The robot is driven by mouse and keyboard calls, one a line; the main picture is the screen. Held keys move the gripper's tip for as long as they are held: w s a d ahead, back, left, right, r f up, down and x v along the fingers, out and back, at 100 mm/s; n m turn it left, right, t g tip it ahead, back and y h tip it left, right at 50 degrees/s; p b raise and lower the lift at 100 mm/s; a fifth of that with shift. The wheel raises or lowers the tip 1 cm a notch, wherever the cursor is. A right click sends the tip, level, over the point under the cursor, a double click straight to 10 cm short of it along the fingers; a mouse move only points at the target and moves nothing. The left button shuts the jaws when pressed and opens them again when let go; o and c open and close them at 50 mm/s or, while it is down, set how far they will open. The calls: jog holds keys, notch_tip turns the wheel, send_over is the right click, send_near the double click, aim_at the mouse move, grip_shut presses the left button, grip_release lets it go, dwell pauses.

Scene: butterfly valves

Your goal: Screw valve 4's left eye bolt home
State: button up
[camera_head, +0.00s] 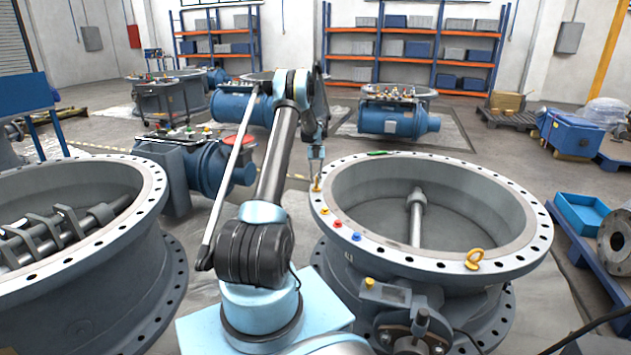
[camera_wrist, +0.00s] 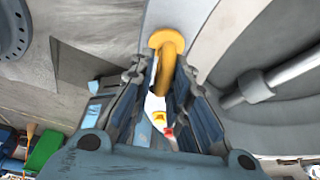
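Valve 4 appears to be the big grey valve at right in the head view, with a pale bolt-holed flange (camera_head: 440,262). Its left eye bolt (camera_head: 317,186) is yellow and stands at the flange's left edge, right below my gripper (camera_head: 317,168). In the wrist view the eye bolt (camera_wrist: 167,42) shows its round yellow collar, and its ring is between the fingertips of my gripper (camera_wrist: 166,75). The fingers lie close along both sides of the ring; I cannot tell whether they press on it. Whether the collar touches the flange is also unclear.
A second yellow eye bolt (camera_head: 474,258) stands on the flange's front right. Small red (camera_head: 337,224) and blue (camera_head: 356,237) plugs and a green item (camera_head: 378,153) lie on the rim. Another large valve (camera_head: 75,255) stands at left. A blue tray (camera_head: 580,213) is at right.

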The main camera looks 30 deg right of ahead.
jog(key=shift+o, duration=0.5)
jog(key=shift+d+r, duration=0.1)
jog(key=shift+r, duration=0.05)
jog(key=v, duration=1.1)
jog(key=shift+r, duration=0.3)
jog(key=shift+w, duration=0.15)
